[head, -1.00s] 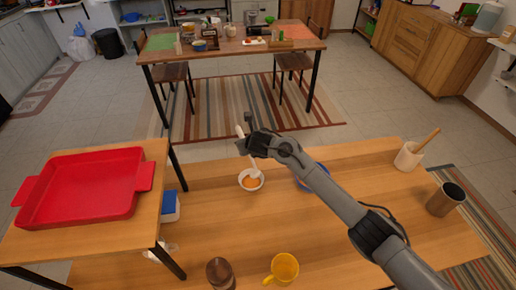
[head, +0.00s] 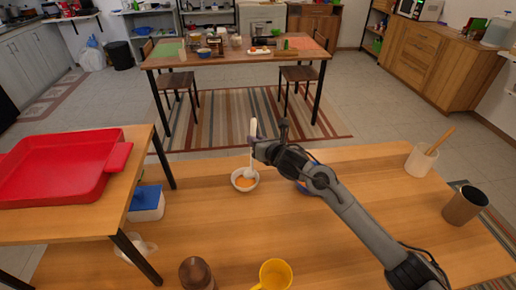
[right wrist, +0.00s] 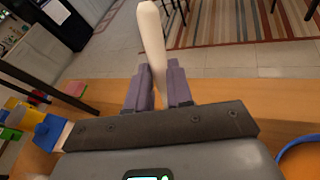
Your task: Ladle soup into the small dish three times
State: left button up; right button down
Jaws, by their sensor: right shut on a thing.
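A small white dish (head: 245,180) with orange soup in it stands on the wooden table. My right gripper (head: 256,146) is shut on the white ladle (head: 253,128), which is held upright with its bowl end down in or just over the dish. In the right wrist view the ladle's pale handle (right wrist: 152,40) rises between the two fingers (right wrist: 157,88). A blue-rimmed bowl (head: 306,187) is mostly hidden behind my right arm. My left gripper is not in view.
A red tray (head: 60,168) lies on a raised stand at the left, with a blue-lidded box (head: 147,203) beside it. A yellow mug (head: 274,276) and a brown jar (head: 196,274) stand at the front. A utensil crock (head: 421,160) and dark cup (head: 463,206) stand at the right.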

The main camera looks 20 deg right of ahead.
aim_at(254, 126)
jog(key=r, duration=0.1)
jog(key=r+t, duration=0.1)
jog(key=s+d+r, duration=0.1)
jog(key=shift+r, duration=0.25)
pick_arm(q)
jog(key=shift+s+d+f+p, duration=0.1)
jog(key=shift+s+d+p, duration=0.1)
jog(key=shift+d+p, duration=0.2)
pick_arm(e)
jog(key=shift+r, duration=0.55)
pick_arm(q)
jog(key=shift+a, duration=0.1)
